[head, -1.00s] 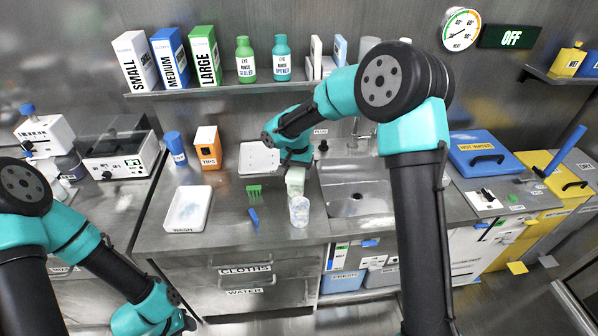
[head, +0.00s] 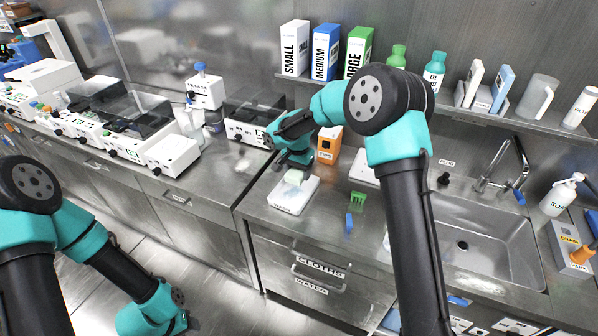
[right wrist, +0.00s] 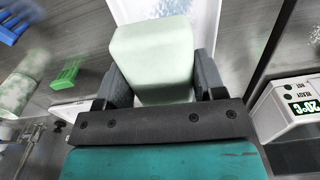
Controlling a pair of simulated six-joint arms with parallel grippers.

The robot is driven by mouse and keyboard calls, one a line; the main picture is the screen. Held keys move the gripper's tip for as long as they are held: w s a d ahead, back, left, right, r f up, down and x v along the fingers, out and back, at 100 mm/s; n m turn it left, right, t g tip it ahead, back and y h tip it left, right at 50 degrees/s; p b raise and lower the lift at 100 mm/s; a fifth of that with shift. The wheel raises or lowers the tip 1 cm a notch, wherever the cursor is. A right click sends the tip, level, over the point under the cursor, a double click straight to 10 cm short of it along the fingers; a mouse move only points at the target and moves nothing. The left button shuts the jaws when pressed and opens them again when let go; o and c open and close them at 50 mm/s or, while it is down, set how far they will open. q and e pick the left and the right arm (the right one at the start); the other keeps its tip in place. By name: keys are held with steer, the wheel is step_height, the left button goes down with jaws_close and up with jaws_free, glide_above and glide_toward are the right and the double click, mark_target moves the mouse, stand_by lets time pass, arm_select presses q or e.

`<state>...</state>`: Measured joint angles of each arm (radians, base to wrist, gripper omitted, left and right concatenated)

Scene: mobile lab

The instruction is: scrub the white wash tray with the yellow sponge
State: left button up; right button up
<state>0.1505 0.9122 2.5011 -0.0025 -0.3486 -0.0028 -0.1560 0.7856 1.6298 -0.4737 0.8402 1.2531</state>
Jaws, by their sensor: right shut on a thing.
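My right gripper (head: 293,167) is shut on a pale green-white block (right wrist: 152,62), apparently the sponge, though it does not look yellow. The block also shows in the head view (head: 293,177), over the far part of the white wash tray (head: 284,203). The tray lies flat on the steel counter, and its white surface (right wrist: 205,18) shows behind the block in the right wrist view. I cannot tell whether block and tray touch. My left arm hangs low at the bottom left of the head view, away from the counter; its gripper's jaws (head: 180,325) are not clear.
An orange tips box (head: 329,141) stands behind the tray. A green rack (head: 357,199) and a small blue item (head: 349,223) lie to its right, before the sink (head: 480,235). A white-and-black instrument (head: 250,124) stands to the left. My right arm hides some counter.

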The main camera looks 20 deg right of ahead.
mark_target(297, 190)
steer(key=shift+w+a, duration=0.25)
steer(key=shift+a, duration=0.4)
steer(key=shift+d+f, duration=0.1)
steer(key=shift+f, duration=3.35)
steer(key=shift+f, duration=0.6)
steer(key=shift+w+d, duration=0.6)
steer(key=shift+w, duration=0.05)
